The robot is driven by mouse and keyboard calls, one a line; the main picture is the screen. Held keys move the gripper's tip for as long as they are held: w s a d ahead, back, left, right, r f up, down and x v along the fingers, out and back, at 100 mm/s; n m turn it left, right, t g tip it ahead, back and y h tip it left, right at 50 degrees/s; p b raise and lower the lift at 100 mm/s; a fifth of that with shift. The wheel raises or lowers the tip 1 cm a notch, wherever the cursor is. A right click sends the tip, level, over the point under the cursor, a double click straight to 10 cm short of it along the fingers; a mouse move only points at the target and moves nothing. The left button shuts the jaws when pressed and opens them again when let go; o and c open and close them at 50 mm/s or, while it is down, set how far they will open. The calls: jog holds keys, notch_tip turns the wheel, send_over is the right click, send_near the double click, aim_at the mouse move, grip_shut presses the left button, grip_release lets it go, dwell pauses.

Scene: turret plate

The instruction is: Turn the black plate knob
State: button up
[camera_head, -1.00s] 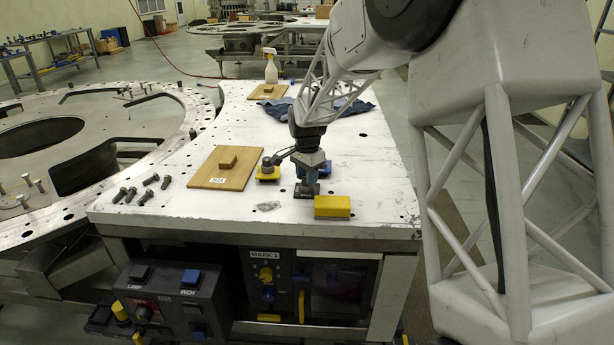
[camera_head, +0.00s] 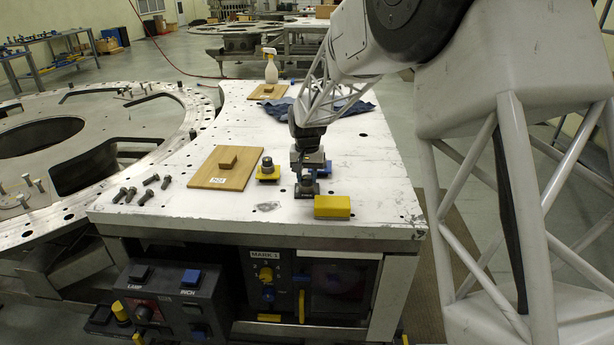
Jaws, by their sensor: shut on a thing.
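The black plate (camera_head: 314,189) lies on the white table top, right under my gripper. Its knob is hidden between the fingers. My gripper (camera_head: 307,180) points straight down and is shut on the knob, low over the plate. A second knob (camera_head: 267,161), grey, stands on a yellow plate (camera_head: 273,177) just left of my gripper. Something blue (camera_head: 326,169) shows partly behind the gripper on its right; what it is I cannot tell.
A yellow block (camera_head: 332,207) sits close in front of my gripper on the right. A blue cloth (camera_head: 345,107) and a spray bottle (camera_head: 271,68) are behind.

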aim_at(307, 177)
jog(key=n, duration=0.4)
jog(key=shift+n, duration=0.3)
jog(key=n, duration=0.4)
jog(key=shift+n, duration=0.3)
jog(key=o, duration=0.9)
jog(key=shift+o, duration=0.2)
jog(key=shift+r, duration=0.15)
jog(key=shift+r, duration=3.8)
